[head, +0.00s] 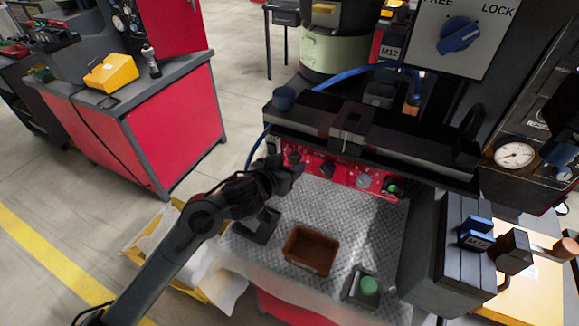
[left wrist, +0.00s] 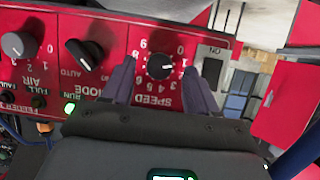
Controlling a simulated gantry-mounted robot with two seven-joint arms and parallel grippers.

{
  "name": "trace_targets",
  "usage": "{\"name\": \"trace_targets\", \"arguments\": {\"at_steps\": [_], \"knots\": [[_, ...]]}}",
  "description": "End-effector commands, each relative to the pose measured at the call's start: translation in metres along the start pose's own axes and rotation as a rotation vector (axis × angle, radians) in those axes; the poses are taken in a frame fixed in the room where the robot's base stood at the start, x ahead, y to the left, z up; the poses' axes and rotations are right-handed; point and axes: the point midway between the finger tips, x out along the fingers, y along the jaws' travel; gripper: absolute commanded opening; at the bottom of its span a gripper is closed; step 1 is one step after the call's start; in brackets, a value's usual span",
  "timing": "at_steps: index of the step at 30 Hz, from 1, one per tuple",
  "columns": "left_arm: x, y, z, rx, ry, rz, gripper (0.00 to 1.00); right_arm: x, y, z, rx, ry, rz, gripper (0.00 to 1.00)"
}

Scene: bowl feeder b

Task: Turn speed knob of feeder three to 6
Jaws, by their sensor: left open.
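The speed knob (left wrist: 160,66) is a black round knob with a white mark on the red feeder panel (left wrist: 100,20), which appears upside down in the left wrist view. Its mark points right in that picture, close to the 1 of the dial. The panel lettering reads FEEDER, with its number partly cut off. My left gripper (left wrist: 159,88) is open, one finger on each side of the knob, with gaps visible. In the head view my left gripper (head: 292,170) is at the left end of the red panel (head: 345,176). My right gripper is out of view.
Beside the speed knob are a black mode knob (left wrist: 85,54) and a grey air knob (left wrist: 19,45). A lit green run button (left wrist: 69,108) is nearby. Below the panel, a brown tray (head: 311,250) and a green button box (head: 368,287) stand on the metal plate.

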Motion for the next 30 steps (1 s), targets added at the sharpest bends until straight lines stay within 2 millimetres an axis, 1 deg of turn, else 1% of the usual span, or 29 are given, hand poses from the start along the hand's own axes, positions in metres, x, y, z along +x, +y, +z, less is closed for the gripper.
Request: {"name": "trace_targets", "arguments": {"at_steps": [3,6,15,26,30], "knots": [[0.0094,0.0005,0.0007,0.001,0.0,0.001,0.59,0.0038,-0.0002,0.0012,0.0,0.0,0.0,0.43],[0.013,0.0001,0.0002,0.001,0.0,0.0,0.59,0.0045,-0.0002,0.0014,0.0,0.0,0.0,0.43],[0.014,0.0002,0.0,0.0,0.0,0.0,0.59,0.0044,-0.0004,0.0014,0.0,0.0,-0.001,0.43],[0.0139,0.0004,0.0001,0.001,0.0,0.0,0.04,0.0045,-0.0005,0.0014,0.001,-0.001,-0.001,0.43],[0.0139,0.0005,0.0001,0.004,0.0,-0.001,0.04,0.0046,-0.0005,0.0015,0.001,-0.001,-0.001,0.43]]}}
